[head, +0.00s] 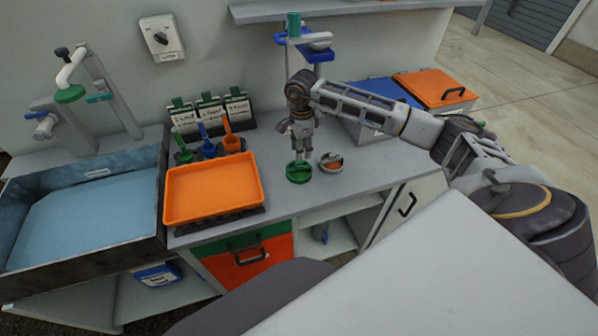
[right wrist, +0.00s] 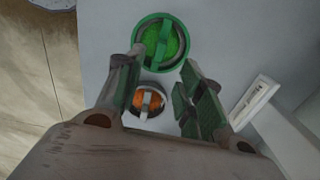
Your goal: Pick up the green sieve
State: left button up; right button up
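The green sieve (head: 299,173) is a round green piece with a bar across its top, on the grey counter right of the orange tray. In the right wrist view the green sieve (right wrist: 174,44) lies at and just beyond the fingertips, with its bar between their lines. My right gripper (head: 301,154) points down just above the green sieve. In the right wrist view my right gripper (right wrist: 163,64) has its fingers apart with nothing held. Contact with the sieve cannot be told. My left gripper is not in view.
A grey sieve with orange inside (head: 331,162) stands close to the right of the green one. The orange tray (head: 212,215) and several coloured scoops (head: 207,145) are to the left. An orange-lidded bin (head: 436,88) and blue-lidded bin (head: 385,92) stand behind right.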

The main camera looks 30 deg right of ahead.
aim_at(299, 163)
jog(key=shift+f, duration=0.1)
jog(key=shift+f, duration=1.05)
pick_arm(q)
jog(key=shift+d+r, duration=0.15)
pick_arm(e)
jog(key=shift+a, duration=0.1)
jog(key=shift+a+f+p, duration=0.2)
jog(key=shift+f+p, duration=0.15)
jog(key=shift+f, duration=0.75)
jog(key=shift+a+f+p, duration=0.2)
jog(key=shift+f+p, duration=0.15)
jog(key=shift+f, duration=1.2)
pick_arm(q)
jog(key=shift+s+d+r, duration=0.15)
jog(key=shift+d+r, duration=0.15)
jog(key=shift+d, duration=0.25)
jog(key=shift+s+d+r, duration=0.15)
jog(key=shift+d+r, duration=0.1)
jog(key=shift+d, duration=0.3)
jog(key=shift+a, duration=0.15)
